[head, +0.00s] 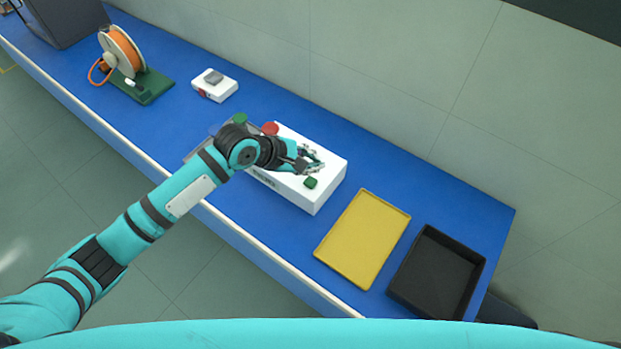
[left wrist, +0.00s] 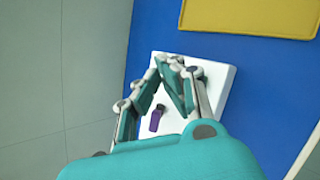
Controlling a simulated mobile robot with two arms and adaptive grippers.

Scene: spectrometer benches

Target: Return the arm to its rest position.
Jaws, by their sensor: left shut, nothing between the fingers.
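My left arm reaches in from the left across the bench in the head view. My left gripper (head: 318,163) is shut and empty, over the white box (head: 325,190). In the left wrist view the fingertips of my gripper (left wrist: 170,60) are together above the white box (left wrist: 215,85). I cannot tell whether the gripper touches the box. My right gripper is not in view.
A yellow tray (head: 363,238) and a black tray (head: 432,258) lie at the right on the blue bench (head: 415,185). An orange reel (head: 124,50) on a green base and a small white device (head: 215,86) stand farther left. A wall runs behind the bench.

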